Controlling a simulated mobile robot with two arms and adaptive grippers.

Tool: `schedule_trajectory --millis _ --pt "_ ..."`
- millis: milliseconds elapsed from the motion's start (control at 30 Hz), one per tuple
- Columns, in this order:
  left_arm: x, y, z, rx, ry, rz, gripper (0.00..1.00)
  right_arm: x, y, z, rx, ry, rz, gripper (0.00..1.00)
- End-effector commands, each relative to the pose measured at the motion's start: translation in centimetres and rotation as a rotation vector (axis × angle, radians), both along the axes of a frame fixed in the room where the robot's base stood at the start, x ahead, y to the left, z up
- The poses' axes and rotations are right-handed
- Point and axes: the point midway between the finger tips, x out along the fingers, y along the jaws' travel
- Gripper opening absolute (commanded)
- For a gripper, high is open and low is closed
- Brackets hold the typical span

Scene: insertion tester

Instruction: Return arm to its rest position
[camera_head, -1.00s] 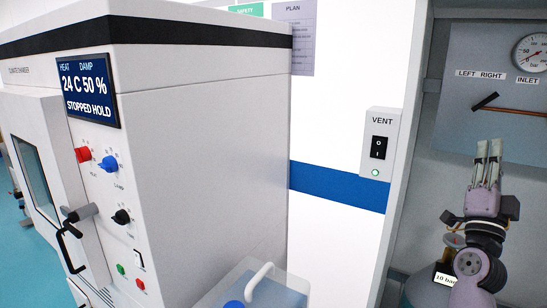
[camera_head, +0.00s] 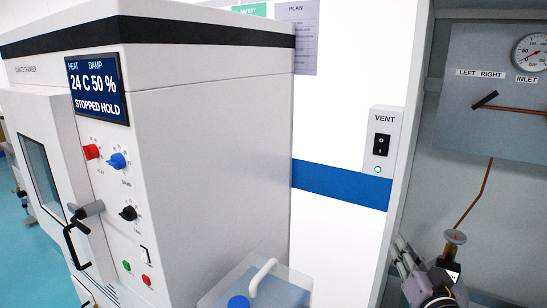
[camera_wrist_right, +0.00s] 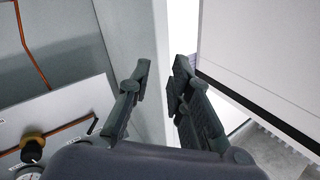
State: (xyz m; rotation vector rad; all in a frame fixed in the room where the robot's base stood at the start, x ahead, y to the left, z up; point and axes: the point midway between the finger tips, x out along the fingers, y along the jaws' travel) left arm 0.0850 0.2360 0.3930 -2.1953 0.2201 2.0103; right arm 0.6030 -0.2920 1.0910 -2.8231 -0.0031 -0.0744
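My right gripper (camera_head: 404,252) is low at the right of the head view, in front of the grey cabinet's left side. Its fingers point up and to the left. In the right wrist view, the two dark fingers (camera_wrist_right: 162,80) stand apart with nothing between them, so it is open and empty. It is below and left of the panel's black lever (camera_head: 485,100) and touches nothing that I can see. Part of my right arm is cut off by the bottom edge. My left gripper is not in view.
A white climate chamber (camera_head: 215,150) fills the left; its display reads STOPPED HOLD. A VENT switch box (camera_head: 381,145) is on the wall.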

Motion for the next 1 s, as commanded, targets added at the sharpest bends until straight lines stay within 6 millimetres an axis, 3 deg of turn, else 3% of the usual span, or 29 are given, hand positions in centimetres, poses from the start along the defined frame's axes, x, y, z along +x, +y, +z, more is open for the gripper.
schedule_trajectory --millis 33,100,200,333,533,833,1000 --pt "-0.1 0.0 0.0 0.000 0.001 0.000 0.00 -1.6 1.5 -3.7 -0.046 0.115 0.032 0.19" --pt "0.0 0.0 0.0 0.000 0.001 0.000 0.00 -4.0 3.2 -8.1 -0.105 0.267 0.073 0.19" --pt "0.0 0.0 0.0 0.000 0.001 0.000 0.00 -8.5 5.3 -14.0 -0.182 0.482 0.129 0.19" --pt "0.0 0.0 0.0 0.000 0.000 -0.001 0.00 -15.1 7.0 -20.0 -0.265 0.734 0.192 0.19" --pt "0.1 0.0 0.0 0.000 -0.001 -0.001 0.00 -23.5 8.2 -24.6 -0.344 1.004 0.255 0.19" --pt "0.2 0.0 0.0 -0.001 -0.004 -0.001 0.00 -33.7 8.6 -27.4 -0.418 1.295 0.322 0.19" --pt "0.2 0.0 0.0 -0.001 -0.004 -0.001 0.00 -32.3 8.7 -31.7 -0.416 1.306 0.324 0.19"
